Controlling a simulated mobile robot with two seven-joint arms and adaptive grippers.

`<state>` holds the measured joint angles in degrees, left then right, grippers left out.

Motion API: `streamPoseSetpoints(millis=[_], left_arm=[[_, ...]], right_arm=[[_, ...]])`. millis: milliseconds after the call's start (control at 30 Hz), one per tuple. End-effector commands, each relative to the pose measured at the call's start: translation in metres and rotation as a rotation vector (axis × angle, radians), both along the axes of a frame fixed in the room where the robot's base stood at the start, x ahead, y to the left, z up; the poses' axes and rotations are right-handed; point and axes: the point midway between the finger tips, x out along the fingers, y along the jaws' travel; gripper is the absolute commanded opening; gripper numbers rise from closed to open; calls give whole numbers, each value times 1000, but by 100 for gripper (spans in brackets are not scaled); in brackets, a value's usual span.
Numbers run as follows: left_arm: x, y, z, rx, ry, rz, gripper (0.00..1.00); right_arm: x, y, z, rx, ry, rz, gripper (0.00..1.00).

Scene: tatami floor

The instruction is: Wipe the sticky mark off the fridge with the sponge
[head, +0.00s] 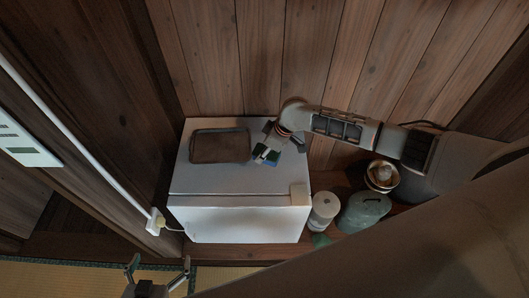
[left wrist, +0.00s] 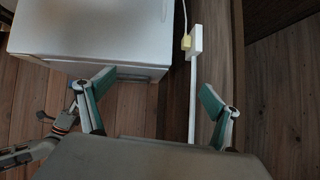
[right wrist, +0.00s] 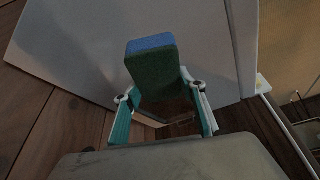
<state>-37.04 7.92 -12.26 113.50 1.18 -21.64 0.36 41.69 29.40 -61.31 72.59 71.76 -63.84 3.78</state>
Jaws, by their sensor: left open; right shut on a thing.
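The white fridge (head: 240,222) stands against the wooden wall in the head view. Its pale surface also fills the upper left of the left wrist view (left wrist: 95,30) and lies behind the sponge in the right wrist view (right wrist: 95,50). My right gripper (head: 267,152) is over the right part of the fridge top. It is shut on the green and blue sponge (right wrist: 152,72), which sticks out between its fingers. I cannot tell whether the sponge touches the fridge. My left gripper (head: 158,270) is open and empty in front of the fridge, low in the head view. I cannot make out the sticky mark.
A dark tray (head: 220,131) lies on the fridge top, left of the right gripper. A pale roll (head: 324,207), a green container (head: 364,211) and a bowl (head: 381,175) stand to the right.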

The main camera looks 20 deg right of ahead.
Motion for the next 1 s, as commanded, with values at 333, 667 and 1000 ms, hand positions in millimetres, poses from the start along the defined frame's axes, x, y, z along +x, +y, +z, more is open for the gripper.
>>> streamPoseSetpoints(millis=[333, 667, 1000], left_arm=[[5, 1, 30, -8, -14, 4, 90], [6, 1, 35, -7, -16, 5, 90], [7, 2, 36, -5, -17, 5, 90]], right_arm=[[-6, -1, 28, -1, -1, -6, 17], [-9, -1, 29, -1, 2, -8, 17], [-9, -1, 29, 0, 1, -7, 17]])
